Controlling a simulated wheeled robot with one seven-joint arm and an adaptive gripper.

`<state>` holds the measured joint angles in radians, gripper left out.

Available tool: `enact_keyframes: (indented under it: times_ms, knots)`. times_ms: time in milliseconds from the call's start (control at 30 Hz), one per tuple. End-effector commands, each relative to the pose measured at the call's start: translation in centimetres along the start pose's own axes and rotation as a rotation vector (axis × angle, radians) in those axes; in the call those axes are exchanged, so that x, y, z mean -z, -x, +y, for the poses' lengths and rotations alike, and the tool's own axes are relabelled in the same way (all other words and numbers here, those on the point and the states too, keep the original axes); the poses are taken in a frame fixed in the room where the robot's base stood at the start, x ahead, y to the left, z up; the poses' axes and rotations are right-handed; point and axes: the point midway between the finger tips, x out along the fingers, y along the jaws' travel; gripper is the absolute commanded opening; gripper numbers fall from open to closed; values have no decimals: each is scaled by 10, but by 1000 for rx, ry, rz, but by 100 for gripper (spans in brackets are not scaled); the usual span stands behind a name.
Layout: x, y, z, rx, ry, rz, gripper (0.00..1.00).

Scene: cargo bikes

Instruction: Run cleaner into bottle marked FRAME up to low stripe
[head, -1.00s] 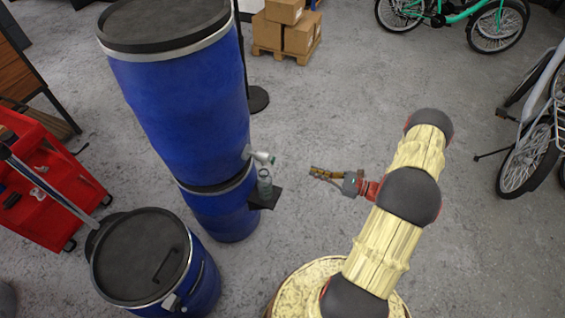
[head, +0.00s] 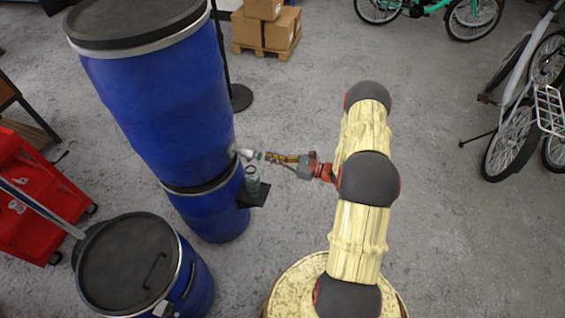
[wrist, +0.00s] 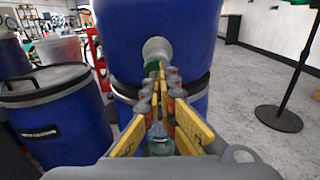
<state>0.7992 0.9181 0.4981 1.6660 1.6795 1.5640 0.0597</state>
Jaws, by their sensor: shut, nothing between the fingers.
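A blue drum (head: 160,100) stands on a second blue drum (head: 212,210). A pale tap (head: 240,152) sticks out from the upper drum's lower side; in the wrist view the tap (wrist: 157,48) is straight ahead, with a green part at its end. A clear bottle (head: 252,181) stands on a small dark shelf (head: 254,195) below the tap. The bottle (wrist: 160,145) also shows in the wrist view, partly behind my fingers; its marking and stripe cannot be read. My gripper (head: 265,156) is shut and empty, its tips at the tap's end. Whether they touch it I cannot tell.
A lidded blue drum (head: 190,285) stands at front left, beside a red cart (head: 35,200). A dark post base (head: 236,98) and a pallet with boxes (head: 265,30) are behind. Bikes (head: 515,130) stand at right; floor between is clear.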

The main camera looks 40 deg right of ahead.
Motion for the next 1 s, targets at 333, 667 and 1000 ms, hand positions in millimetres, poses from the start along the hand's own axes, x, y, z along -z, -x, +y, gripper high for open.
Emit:
enact_keyframes:
  times_ms: [333,667,1000]
  knots:
    - [-1,-12,0,0,0,0,0]
    - [-1,-24,1,-2,0,0,0]
    - [-1,-30,0,0,1,-1,0]
